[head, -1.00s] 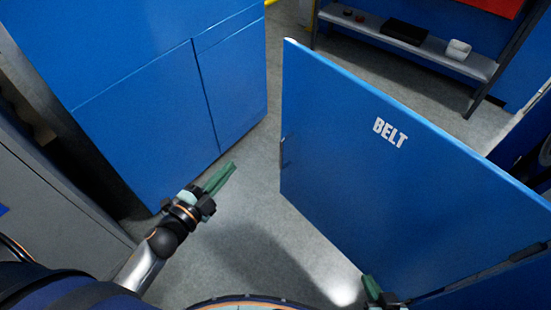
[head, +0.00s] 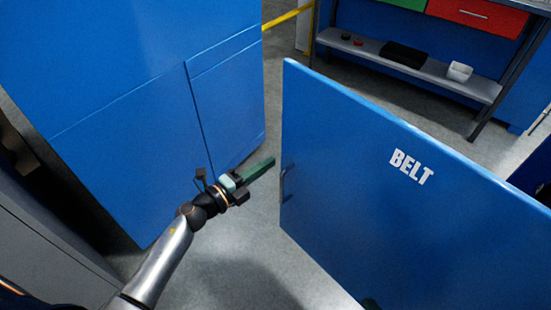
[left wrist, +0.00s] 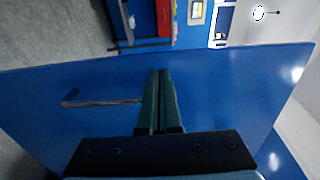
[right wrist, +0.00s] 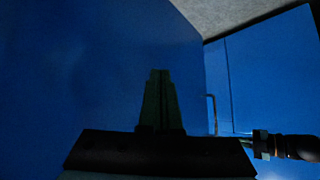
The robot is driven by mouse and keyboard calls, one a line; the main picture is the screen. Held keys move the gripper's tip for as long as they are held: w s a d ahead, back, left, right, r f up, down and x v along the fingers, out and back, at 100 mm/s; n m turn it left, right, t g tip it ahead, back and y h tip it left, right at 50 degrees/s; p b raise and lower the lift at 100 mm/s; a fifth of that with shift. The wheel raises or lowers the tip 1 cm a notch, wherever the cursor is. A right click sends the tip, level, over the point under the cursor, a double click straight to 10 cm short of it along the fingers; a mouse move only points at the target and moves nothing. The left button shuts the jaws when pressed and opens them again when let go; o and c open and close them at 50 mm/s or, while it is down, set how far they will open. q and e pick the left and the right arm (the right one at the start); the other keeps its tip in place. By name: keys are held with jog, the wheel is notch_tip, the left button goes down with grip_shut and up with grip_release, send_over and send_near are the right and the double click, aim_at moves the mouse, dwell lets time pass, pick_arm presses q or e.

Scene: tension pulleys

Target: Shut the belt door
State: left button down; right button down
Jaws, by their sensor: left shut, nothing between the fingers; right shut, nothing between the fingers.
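The blue belt door (head: 360,190), lettered BELT, stands swung open at the right of the head view. Its handle (head: 284,182) is on its free left edge and also shows in the left wrist view (left wrist: 100,102). My left gripper (head: 268,166) is shut and empty, just left of that edge and pointing toward it; a small gap seems to remain. In the left wrist view the door's face (left wrist: 220,95) lies ahead of the shut fingers. My right gripper (right wrist: 160,100) is shut and empty, close to a blue panel; in the head view only a fingertip shows at the bottom.
A blue cabinet (head: 130,110) stands at the left, behind my left arm. A workbench with a grey shelf (head: 420,68) and red and green drawers is at the back. Grey floor (head: 255,230) is free between cabinet and door.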

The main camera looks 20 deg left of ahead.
aim_at(285, 153)
pick_arm(q)
jog(key=shift+x, duration=1.7)
